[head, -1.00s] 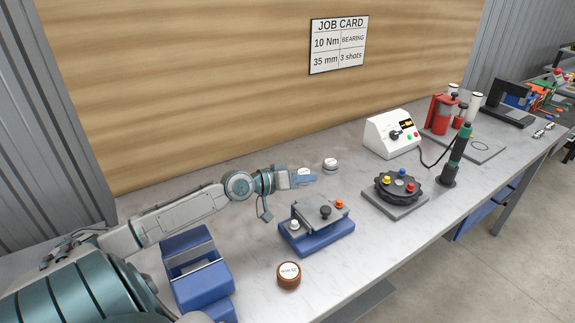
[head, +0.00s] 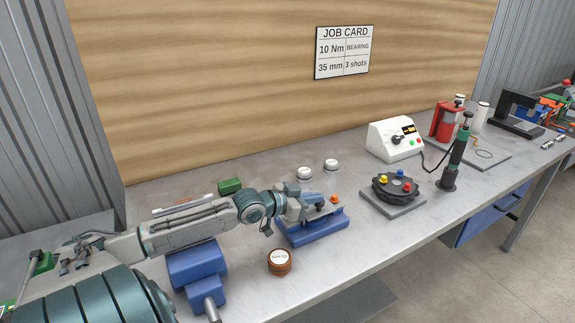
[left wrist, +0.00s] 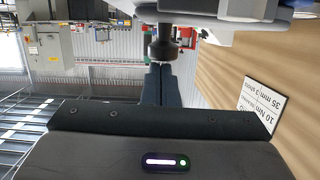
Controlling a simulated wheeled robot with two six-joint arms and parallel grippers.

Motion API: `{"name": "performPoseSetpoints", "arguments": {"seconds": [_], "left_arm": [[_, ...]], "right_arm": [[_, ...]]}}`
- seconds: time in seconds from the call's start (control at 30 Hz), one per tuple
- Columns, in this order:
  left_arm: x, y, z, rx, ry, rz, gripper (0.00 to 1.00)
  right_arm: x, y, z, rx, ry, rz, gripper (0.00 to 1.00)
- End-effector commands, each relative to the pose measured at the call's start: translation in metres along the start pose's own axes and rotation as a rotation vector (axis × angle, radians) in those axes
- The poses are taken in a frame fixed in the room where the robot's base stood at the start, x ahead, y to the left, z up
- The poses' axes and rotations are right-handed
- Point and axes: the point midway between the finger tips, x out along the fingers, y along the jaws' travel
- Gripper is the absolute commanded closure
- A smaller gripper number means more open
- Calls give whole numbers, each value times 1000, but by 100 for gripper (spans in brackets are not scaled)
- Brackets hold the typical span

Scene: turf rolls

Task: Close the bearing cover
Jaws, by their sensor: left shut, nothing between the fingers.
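The bearing unit is a blue block (head: 318,231) with a grey top plate, a dark knob and an orange knob (head: 334,198). My left gripper (head: 318,197) is over its back left part and hides much of the top and the white knob side. In the left wrist view, which is upside down, the shut, empty fingers (left wrist: 161,84) point at the dark knob (left wrist: 163,46) on the pale plate. The fingertips look close to the knob; I cannot tell if they touch. How far the cover stands open is unclear. My right gripper is not in view.
A brown-sided jar (head: 280,262) stands in front of the unit, and a blue block (head: 197,265) stands left. Two white-topped tins (head: 305,173) are behind. A dark round fixture (head: 396,187) with coloured knobs and an upright tool (head: 458,153) stand right.

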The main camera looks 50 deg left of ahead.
Motion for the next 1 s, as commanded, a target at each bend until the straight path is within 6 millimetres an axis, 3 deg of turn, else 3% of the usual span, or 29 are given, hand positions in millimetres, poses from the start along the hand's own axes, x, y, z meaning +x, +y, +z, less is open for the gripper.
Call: {"name": "performPoseSetpoints", "arguments": {"seconds": [0.27,0.67,1.0], "left_arm": [[0,-3,2,-1,1,1,100],[-1,-3,0,-2,1,1,100],[-5,-4,-28,-3,1,-3,100]], "right_arm": [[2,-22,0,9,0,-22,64],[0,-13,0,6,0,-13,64],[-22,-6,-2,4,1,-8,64]]}}
